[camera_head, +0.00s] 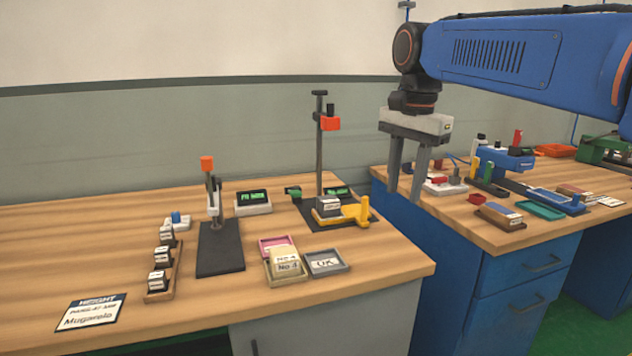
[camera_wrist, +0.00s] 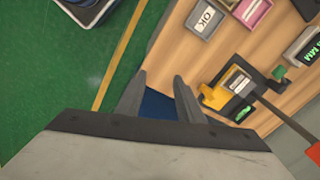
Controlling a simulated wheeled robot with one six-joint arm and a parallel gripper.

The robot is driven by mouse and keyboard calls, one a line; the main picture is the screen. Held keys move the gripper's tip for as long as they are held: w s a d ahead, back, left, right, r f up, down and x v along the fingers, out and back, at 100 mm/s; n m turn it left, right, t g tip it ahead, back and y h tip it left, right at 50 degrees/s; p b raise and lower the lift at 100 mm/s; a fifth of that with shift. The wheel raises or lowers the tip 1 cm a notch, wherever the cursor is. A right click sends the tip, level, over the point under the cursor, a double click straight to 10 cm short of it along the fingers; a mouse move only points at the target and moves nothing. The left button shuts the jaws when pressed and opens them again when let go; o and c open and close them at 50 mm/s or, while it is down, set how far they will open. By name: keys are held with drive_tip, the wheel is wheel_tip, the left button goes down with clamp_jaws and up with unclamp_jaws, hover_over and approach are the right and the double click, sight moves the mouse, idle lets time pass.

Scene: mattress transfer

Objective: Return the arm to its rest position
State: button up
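My gripper (camera_head: 407,198) hangs from my blue arm with its fingers pointing down, above the gap between the two wooden benches. Its two fingers stand apart with nothing between them. In the wrist view my gripper (camera_wrist: 163,84) also shows two spread, empty fingertips, with green floor and the bench edge beyond. My blue arm reaches in from the upper right, well above the right bench.
The left bench (camera_head: 390,272) holds an orange-headed press (camera_head: 222,240), a tall stand (camera_head: 320,150) with a yellow fixture (camera_head: 355,212), small trays (camera_head: 325,264) and a label card (camera_head: 90,312). The right bench (camera_head: 470,232) carries blue equipment (camera_head: 505,158) and trays. Bare wood lies at the left bench's front.

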drive_tip(key=s+d+f+n+t, duration=0.2)
drive_tip(key=s+d+f+n, duration=0.3)
drive_tip(key=s+f, duration=0.6)
drive_tip(key=s+d+f+n+t, duration=0.1)
drive_tip(key=s+d+f+n, duration=0.4)
drive_tip(key=s+f, duration=0.6)
wheel_tip(320, 180, down, 3)
drive_tip(key=shift+s+d+f+t, duration=0.25)
drive_tip(key=shift+d+t, duration=0.15)
drive_tip(key=shift+d, duration=0.15)
